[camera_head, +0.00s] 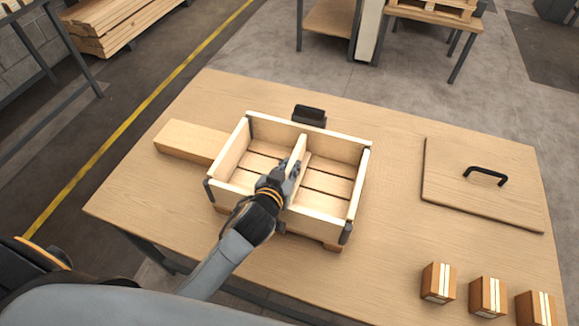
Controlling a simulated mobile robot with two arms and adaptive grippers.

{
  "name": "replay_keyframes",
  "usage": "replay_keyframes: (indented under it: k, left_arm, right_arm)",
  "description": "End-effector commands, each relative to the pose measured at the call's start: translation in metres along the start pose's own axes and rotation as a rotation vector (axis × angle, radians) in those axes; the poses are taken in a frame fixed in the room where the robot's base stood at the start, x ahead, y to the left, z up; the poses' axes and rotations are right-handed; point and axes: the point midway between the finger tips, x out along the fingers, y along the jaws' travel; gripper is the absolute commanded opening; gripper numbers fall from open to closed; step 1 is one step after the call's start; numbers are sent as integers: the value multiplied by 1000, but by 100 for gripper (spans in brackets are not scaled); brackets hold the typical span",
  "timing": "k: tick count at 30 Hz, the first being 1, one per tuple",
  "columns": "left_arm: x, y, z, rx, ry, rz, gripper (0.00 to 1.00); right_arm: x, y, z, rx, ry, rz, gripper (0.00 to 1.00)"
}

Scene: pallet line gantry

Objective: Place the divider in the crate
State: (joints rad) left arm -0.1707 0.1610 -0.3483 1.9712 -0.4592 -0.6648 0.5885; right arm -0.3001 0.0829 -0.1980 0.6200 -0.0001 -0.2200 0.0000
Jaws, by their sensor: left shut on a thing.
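The wooden crate (358,188) stands on the table, open at the top, with a slatted floor and dark corner brackets. The divider (299,150), a thin light wooden board, stands upright inside the crate near its middle, running from the near side toward the far wall. My left gripper (291,170) is shut on the divider at its near part, above the crate. The gripper hides the divider's near end and part of the crate's near wall. I cannot tell whether the divider touches the crate floor. My right gripper is not in view.
A wooden block (188,140) lies left of the crate. A dark object (309,113) sits behind it. A lid with a black handle (485,190) lies at the right. Several small boxes (438,282) stand at the near right. The table (395,225) is bare between crate and lid.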

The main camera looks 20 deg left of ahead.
Motion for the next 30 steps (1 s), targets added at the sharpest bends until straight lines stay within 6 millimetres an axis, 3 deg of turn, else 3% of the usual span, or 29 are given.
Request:
replay_keyframes:
  k: [2,3,6,15,20,30]
  left_arm:
    - [0,0,7,1,-14,-1,0]
    - [0,0,8,1,-17,-2,20]
    - [0,0,10,2,-20,-2,39]
    - [0,0,12,2,-26,-1,39]
    - [-6,1,-4,2,-25,1,39]
    - [-80,1,-3,-3,-18,1,39]
  right_arm:
    - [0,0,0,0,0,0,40]
    - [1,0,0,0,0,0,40]
    - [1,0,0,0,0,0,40]
    - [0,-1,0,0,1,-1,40]
    - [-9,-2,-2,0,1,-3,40]
    - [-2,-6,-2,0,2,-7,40]
